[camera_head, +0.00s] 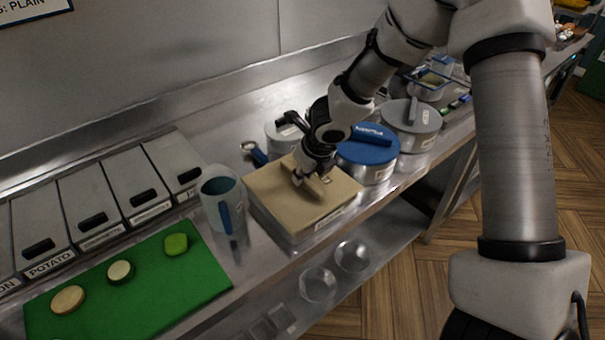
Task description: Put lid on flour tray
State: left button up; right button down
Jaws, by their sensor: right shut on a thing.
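The beige lid (277,196) sits over a square metal tray, the flour tray (318,227), near the front edge of the steel counter. The lid looks flat and covers the tray top. The tray's inside is hidden. My right gripper (312,182) points down at the middle of the lid and is shut on its raised handle. Whether the lid is fully seated cannot be told. My left gripper is not in view.
A blue-grey jug (221,200) stands close left of the tray. A blue-lidded pot (367,150) and a grey-lidded pot (411,124) stand to the right. A green board (140,285) with vegetable pieces and several lidded bins (93,208) are left. Glass bowls (318,284) sit below.

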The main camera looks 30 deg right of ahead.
jog(key=c, duration=1.1)
grip_release()
jog(key=shift+o, duration=0.2)
jog(key=v, duration=1.2)
